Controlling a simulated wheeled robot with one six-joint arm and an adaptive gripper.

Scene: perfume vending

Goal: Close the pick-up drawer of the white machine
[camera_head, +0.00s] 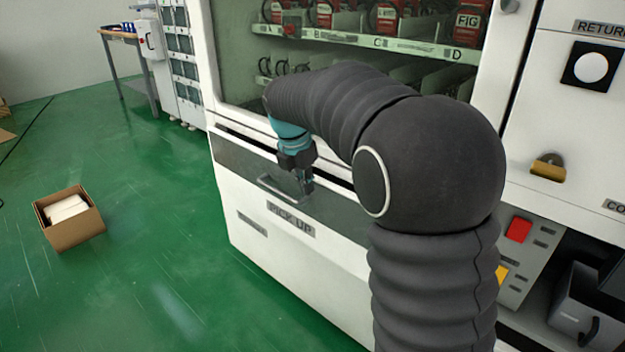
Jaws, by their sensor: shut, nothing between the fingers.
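The white machine (330,290) fills the middle and right of the view. Its pick-up drawer (232,160) has a grey see-through front, a bar handle (277,192) and a "PICK UP" label (291,218) below. A dark gap shows along the drawer's top edge, left of and behind my arm. My gripper (307,190) points down at the drawer front, just right of the handle. Its fingers are shut with nothing visible between them. I cannot tell whether they touch the drawer. My arm hides the right part of the drawer.
An open cardboard box (75,232) stands on the green floor (150,270) at the left. A wooden table (128,45) stands at the back left. The left floor is mostly clear.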

